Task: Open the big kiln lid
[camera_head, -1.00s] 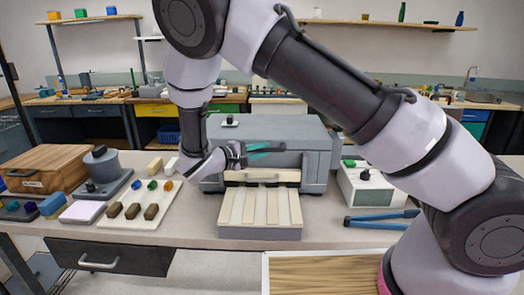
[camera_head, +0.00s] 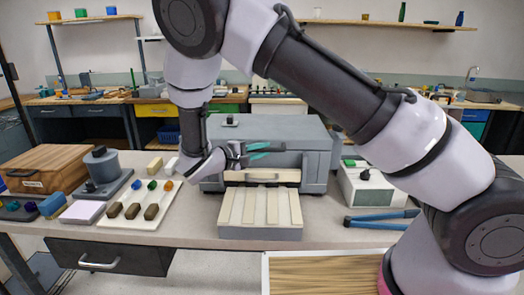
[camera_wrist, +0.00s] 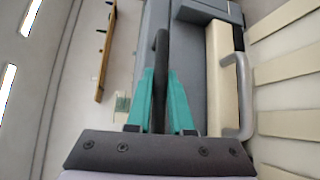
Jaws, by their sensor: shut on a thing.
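The big kiln (camera_head: 315,160) is a grey box at the middle of the bench. Its grey lid (camera_head: 275,127) looks down. My gripper (camera_head: 276,151) reaches in from the left at the kiln's front, its teal fingers pointing right. In the wrist view, my gripper (camera_wrist: 161,100) is shut on a dark bar, the lid handle (camera_wrist: 161,55), which runs between the fingers. The fingers hide part of the handle, and my wrist hides part of the kiln's left front.
A slatted cream tray (camera_head: 260,208) with a cream front and metal pull (camera_wrist: 240,95) sits before the kiln. A small white box (camera_head: 368,190) and blue tongs (camera_head: 380,219) lie right. A board with coloured pieces (camera_head: 120,215) lies left.

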